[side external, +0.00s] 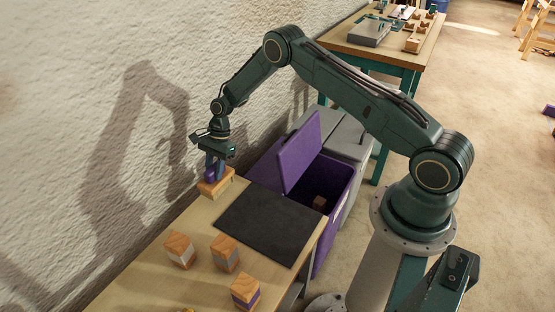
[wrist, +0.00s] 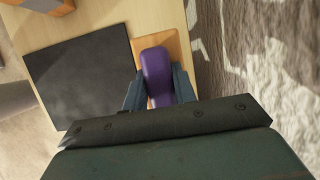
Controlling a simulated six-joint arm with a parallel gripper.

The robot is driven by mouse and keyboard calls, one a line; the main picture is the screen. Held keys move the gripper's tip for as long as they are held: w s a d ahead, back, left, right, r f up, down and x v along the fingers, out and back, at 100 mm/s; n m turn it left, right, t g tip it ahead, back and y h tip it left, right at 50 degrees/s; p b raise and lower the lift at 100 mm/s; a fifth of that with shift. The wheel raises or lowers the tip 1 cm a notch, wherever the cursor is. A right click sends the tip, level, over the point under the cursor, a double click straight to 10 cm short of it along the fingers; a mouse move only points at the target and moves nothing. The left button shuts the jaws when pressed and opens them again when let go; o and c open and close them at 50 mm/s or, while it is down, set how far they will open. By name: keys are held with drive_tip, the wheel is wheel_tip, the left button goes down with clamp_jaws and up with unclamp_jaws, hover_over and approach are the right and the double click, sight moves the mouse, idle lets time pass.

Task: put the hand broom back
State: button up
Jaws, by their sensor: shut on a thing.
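My gripper (side external: 213,162) points down at the far end of the near table, close to the wall. Its fingers are shut on the purple handle of the hand broom (wrist: 156,68), which also shows between the fingers in the side view (side external: 211,170). Below the handle is a light wooden block (side external: 215,183), also seen in the wrist view (wrist: 179,47). I cannot tell whether this block is part of the broom or a separate holder. It appears at table height. Any bristles are hidden.
A dark mat (side external: 268,221) lies beside the gripper. Three banded wooden blocks, white (side external: 179,250), grey (side external: 224,253) and purple (side external: 245,292), stand nearer the camera. A purple bin (side external: 331,183) with its lid up holds a block; a grey bin (side external: 350,140) adjoins it. The wall is close.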

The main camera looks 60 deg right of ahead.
drive_tip(key=shift+f, duration=1.95)
drive_tip(key=shift+f, duration=0.15)
drive_tip(key=o, duration=1)
drive_tip(key=shift+o, duration=0.2)
drive_tip(key=v, duration=1.2)
